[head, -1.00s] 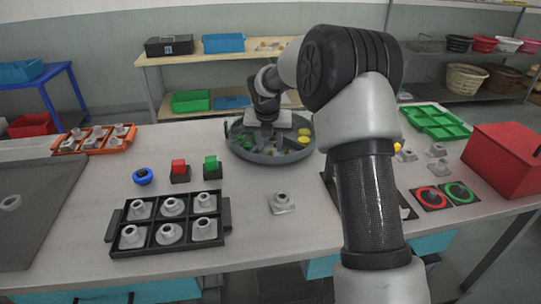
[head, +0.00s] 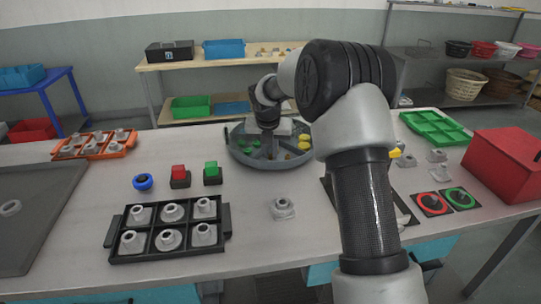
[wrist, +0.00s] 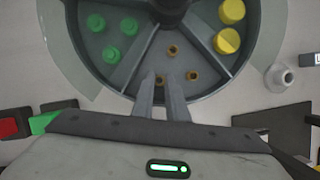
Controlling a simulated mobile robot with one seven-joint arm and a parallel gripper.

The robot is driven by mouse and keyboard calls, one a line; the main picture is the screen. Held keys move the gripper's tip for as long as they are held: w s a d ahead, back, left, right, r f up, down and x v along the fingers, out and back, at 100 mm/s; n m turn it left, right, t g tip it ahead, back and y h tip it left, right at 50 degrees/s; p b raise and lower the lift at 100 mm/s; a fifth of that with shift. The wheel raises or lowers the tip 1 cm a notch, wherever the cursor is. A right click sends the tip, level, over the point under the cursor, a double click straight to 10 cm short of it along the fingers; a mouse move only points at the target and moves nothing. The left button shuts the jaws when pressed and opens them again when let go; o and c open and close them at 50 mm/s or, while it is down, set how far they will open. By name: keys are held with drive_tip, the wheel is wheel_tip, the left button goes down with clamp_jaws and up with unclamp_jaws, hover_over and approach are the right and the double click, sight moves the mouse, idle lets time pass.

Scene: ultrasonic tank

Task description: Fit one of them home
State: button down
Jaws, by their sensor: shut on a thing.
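A round grey divided tray (head: 238,157) stands at the back middle of the table. In the wrist view its wall (wrist: 85,62) surrounds compartments with green pieces (wrist: 111,54), yellow pieces (wrist: 227,41) and small brass pieces (wrist: 173,50). My gripper (wrist: 160,79) reaches down into the brass compartment, its fingers shut on one brass piece between the tips. Another brass piece (wrist: 192,75) sits just right of the fingers. In the head view my gripper (head: 269,152) is over the tray, with its tips hard to make out.
A black compartment tray (head: 228,222) holds several grey flanged parts. A loose flanged part (head: 283,208) lies right of it. Red (head: 179,175) and green (head: 212,172) button blocks and a blue ring (head: 143,182) stand behind. A red box (head: 500,160) is at right.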

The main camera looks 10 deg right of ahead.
drive_tip(key=w+d+r+p+v, duration=0.1)
drive_tip(key=p+v, duration=0.1)
drive_tip(key=v, duration=0.8)
drive_tip(key=s+f+p, duration=0.2)
drive_tip(key=s+p, duration=0.2)
drive_tip(key=s, duration=1.4)
drive_tip(key=f+b, duration=0.4)
drive_tip(key=b, duration=0.1)
drive_tip(key=f+b, duration=0.2)
drive_tip(key=b, duration=0.1)
drive_tip(key=shift+s+a+f, duration=0.2)
drive_tip(key=shift+a+f, duration=0.1)
drive_tip(key=shift+f, duration=0.05)
drive_tip(key=shift+f, duration=0.5)
drive_tip(key=c, duration=1.7)
unclamp_jaws()
drive_tip(key=shift+s, duration=0.1)
drive_tip(key=shift+o, duration=0.2)
